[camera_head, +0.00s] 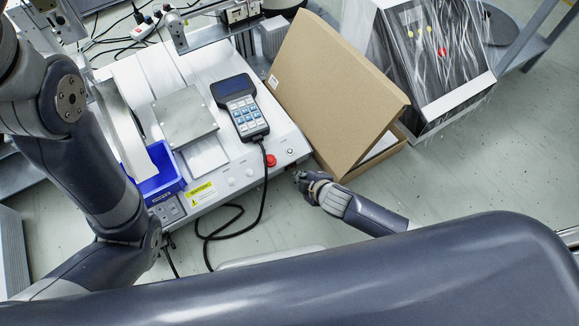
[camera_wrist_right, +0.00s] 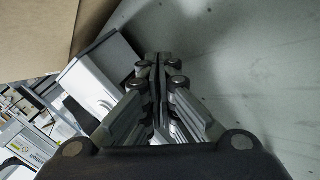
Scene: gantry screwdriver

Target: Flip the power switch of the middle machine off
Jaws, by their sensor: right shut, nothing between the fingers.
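The white machine (camera_head: 222,170) stands in the middle of the head view, with a handheld keypad (camera_head: 240,107) on top. On its front right corner are a red knob (camera_head: 270,160) and a small round button (camera_head: 290,152). I cannot clearly make out the power switch. My right gripper (camera_head: 299,176) is just off the machine's front right corner, close to its front face; I cannot tell whether it touches. In the right wrist view the fingers (camera_wrist_right: 158,60) are together with nothing between them. My left arm crosses the left side; its gripper is not in view.
An open cardboard box (camera_head: 335,85) stands right beside the machine, close to my right gripper. A blue bin (camera_head: 160,172) sits at the machine's front left. A black cable (camera_head: 262,200) hangs over the front edge. A plastic-wrapped unit (camera_head: 425,60) stands farther right.

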